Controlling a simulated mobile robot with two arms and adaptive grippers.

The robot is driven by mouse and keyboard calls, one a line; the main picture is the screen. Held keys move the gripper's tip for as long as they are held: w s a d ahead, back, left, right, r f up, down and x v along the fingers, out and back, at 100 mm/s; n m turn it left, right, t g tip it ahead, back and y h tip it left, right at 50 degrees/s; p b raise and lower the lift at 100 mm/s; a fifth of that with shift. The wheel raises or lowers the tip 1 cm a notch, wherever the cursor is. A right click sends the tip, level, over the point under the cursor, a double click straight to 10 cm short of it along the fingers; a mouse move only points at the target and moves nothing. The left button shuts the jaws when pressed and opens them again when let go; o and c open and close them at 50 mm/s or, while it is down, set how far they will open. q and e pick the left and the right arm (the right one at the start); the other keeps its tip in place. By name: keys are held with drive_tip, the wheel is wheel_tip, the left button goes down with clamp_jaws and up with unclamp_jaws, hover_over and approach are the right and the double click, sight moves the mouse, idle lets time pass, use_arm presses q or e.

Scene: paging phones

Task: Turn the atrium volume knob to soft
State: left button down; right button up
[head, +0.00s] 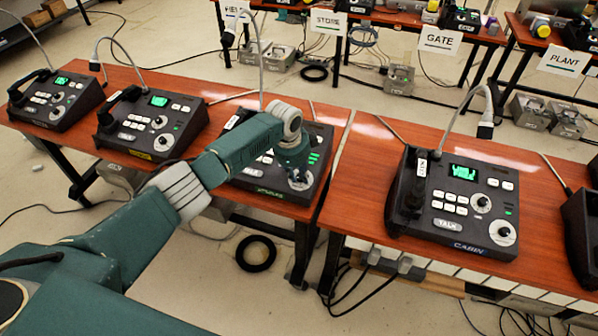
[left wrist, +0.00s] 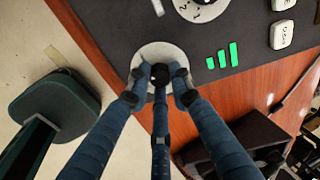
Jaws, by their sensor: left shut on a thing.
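The dark paging phone (head: 262,183) under my left gripper (head: 297,172) stands near the right end of the left wooden table. Its small green front label is too blurred to read. In the left wrist view, my left gripper (left wrist: 159,78) is shut around a small dark knob at the middle of a round white dial (left wrist: 150,52). The fingers hide most of the knob, so I cannot tell where it points. Green bars (left wrist: 222,56) of rising height are printed beside the dial. My arm covers much of this phone in the head view. My right gripper is out of view.
The CABIN phone (head: 455,205) stands on the right table (head: 366,165), across a narrow gap. Two more phones (head: 152,125) (head: 55,101) stand to the left, with gooseneck microphones rising behind. A numbered dial (left wrist: 202,5) is close to the held knob.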

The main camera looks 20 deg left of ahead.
use_arm(q)
drive_tip(key=n+p, duration=0.1)
drive_tip(key=n, duration=0.1)
drive_tip(key=n+p, duration=0.1)
drive_tip(key=n, duration=0.1)
drive_tip(key=n+p, duration=0.1)
drive_tip(key=n, duration=0.1)
drive_tip(key=shift+d+r+n+t, duration=0.2)
drive_tip(key=shift+d+n+t, duration=0.1)
drive_tip(key=shift+d, duration=0.05)
drive_tip(key=shift+w+n+p, duration=0.1)
drive_tip(key=shift+n+p, duration=0.35)
drive_tip(key=shift+n, duration=0.65)
drive_tip(key=shift+w+n+p, duration=0.15)
drive_tip(key=shift+n+p, duration=0.3)
drive_tip(key=shift+n, duration=0.75)
drive_tip(key=shift+a, duration=0.1)
drive_tip(key=shift+t, duration=0.3)
drive_tip(key=c, duration=1.6)
unclamp_jaws()
drive_tip(key=shift+c, duration=0.2)
drive_tip(key=shift+o, duration=0.5)
drive_tip(key=shift+a, duration=0.1)
